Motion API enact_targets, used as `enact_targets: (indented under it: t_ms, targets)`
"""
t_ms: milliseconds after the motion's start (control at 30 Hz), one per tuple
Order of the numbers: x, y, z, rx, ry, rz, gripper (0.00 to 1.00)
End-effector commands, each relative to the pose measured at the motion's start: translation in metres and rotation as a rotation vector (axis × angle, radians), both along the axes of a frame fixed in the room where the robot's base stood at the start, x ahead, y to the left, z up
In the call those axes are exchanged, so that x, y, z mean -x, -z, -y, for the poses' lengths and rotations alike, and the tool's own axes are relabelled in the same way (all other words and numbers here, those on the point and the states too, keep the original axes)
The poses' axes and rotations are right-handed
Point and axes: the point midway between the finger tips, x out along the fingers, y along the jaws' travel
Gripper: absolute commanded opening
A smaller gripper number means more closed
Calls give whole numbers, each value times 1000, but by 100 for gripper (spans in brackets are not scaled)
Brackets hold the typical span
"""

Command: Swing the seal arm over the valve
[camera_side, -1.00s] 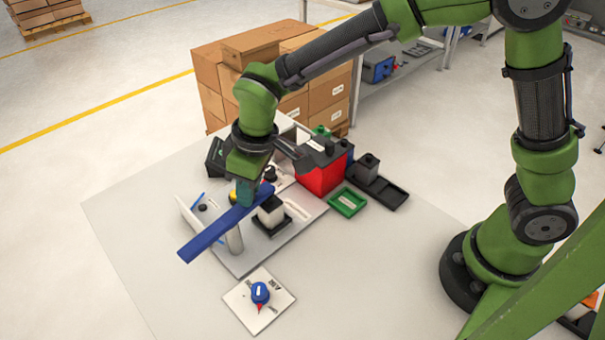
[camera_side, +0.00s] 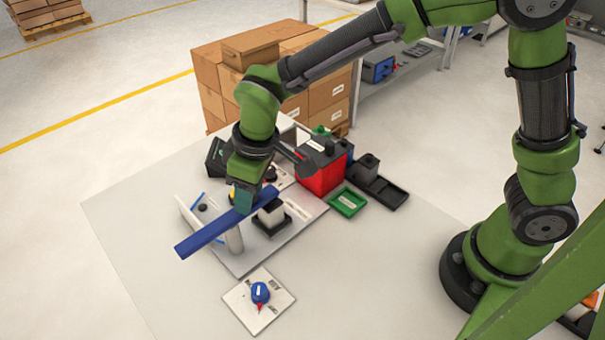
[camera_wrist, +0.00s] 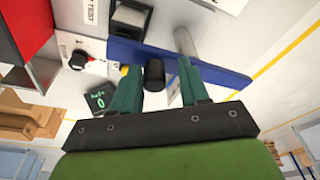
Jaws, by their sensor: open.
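The blue seal arm (camera_side: 205,235) is a long bar on a light upright post (camera_side: 234,240), crossing diagonally. Its right end reaches beside the valve (camera_side: 271,210), a pale block on a black base that I take to be the valve. My gripper (camera_side: 242,205) is down at the bar's right half. In the wrist view my gripper (camera_wrist: 161,67) is open, one finger each side of a black knob (camera_wrist: 153,76) in front of the blue bar (camera_wrist: 222,74). I cannot tell whether the fingers touch the knob. The pale block (camera_wrist: 130,18) shows beyond the bar there.
A red and black box (camera_side: 320,172), a green tray (camera_side: 347,202) and a black tray (camera_side: 389,197) stand to the right. A white plate (camera_side: 247,312) with a blue dial (camera_side: 260,292) lies in front. The table's left front is clear.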

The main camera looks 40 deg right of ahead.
Motion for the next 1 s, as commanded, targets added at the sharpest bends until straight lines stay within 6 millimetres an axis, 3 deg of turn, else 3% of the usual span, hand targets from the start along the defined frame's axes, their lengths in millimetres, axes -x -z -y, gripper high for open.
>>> enact_targets:
  t_ms: [1000]
  targets:
    - [-1,-72,2,3,4,2,45]
